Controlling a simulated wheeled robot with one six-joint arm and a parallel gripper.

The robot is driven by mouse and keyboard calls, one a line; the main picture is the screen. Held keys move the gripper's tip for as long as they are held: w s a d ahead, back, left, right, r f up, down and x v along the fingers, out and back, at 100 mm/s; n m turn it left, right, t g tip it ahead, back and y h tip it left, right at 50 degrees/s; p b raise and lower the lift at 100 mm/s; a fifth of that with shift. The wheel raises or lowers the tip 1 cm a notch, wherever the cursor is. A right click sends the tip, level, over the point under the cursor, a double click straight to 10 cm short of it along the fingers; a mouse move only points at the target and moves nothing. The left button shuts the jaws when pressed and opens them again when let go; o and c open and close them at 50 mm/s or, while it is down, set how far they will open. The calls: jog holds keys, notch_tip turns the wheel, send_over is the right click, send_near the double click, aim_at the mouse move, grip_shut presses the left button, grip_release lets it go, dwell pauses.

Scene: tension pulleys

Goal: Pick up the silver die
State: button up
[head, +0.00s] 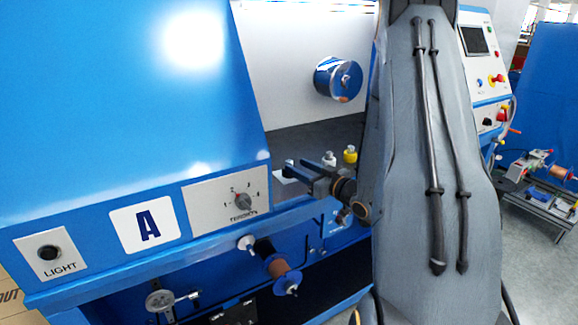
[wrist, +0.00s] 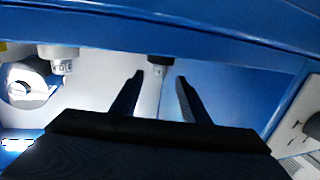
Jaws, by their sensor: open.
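My gripper (head: 291,169) is open and reaches left over the dark shelf of the blue machine; its fingers also show in the wrist view (wrist: 158,80). A small grey piece with a darker base (wrist: 157,62) shows between and just beyond the fingertips, with no visible contact. In the head view the fingers mostly hide that spot. A silver-white piece (wrist: 62,62) stands left of the fingers in the wrist view, and behind the gripper in the head view (head: 328,159). I cannot tell for sure which of the two is the silver die.
A yellow-topped piece (head: 350,154) stands beside the silver-white one. A blue round pulley (head: 338,79) sticks out of the white back panel. The machine's front ledge with the tension dial (head: 242,200) runs close in front of the gripper. A copper spool (head: 277,266) hangs below.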

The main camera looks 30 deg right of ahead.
aim_at(289, 161)
jog(key=p+x, duration=0.1)
jog(key=x, duration=0.3)
jog(key=shift+w+a+p, duration=0.1)
jog(key=shift+w+p, duration=0.2)
jog(key=shift+w+f, duration=0.1)
jog(key=shift+w, duration=0.5)
grip_shut()
